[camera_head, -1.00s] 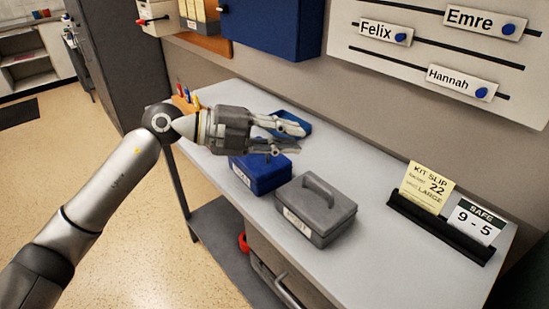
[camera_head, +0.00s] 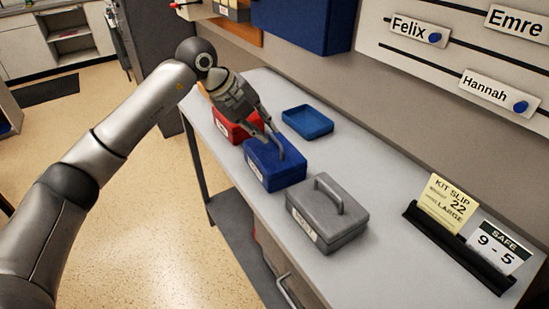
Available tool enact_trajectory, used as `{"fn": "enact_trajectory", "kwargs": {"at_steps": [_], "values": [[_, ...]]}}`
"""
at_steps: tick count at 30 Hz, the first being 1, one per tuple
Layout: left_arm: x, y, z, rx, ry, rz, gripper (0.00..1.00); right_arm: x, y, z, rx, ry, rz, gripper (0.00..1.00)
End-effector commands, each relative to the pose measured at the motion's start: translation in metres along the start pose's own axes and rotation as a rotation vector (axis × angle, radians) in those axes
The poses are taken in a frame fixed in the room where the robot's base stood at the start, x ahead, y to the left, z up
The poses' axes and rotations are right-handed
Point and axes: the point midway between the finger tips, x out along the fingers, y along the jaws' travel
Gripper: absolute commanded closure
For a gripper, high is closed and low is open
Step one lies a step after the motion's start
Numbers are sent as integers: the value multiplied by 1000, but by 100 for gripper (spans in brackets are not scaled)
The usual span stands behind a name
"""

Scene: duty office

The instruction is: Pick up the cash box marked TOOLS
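Three cash boxes with handles or pale front labels stand in a row on the grey counter: a red one (camera_head: 228,127), a blue one (camera_head: 273,174) and a grey one (camera_head: 325,222). The label words are too small to read, so I cannot tell which says TOOLS. My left gripper (camera_head: 276,147) points down at the blue box's lid, fingers apart. Its fingertips are at or just above the lid; I cannot tell whether they touch. The blue box's handle is not clearly seen behind the fingers. The gripper partly hides the red box. My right gripper is not in view.
A shallow blue tray (camera_head: 307,122) lies behind the boxes. A black holder (camera_head: 458,252) with a yellow kit slip (camera_head: 447,203) and a SAFE card (camera_head: 495,247) stands at the right. A wall-mounted blue cabinet (camera_head: 303,22) hangs above. The counter (camera_head: 390,237) right of the grey box is clear.

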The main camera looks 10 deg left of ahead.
Motion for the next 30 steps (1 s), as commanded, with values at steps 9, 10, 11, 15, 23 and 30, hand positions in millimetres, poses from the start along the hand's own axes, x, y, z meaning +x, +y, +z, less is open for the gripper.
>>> {"fn": "enact_trajectory", "kwargs": {"at_steps": [9,10,11,15,23,30], "values": [[43,0,-6,1,3,1,81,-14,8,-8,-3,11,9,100],[45,0,-6,1,2,1,81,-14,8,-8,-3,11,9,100],[47,0,-6,1,1,0,81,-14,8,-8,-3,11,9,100],[50,0,-5,1,0,-1,81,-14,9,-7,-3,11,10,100],[50,0,-5,1,0,-1,99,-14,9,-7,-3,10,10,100],[50,0,-5,1,0,-1,100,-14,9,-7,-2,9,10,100]]}}
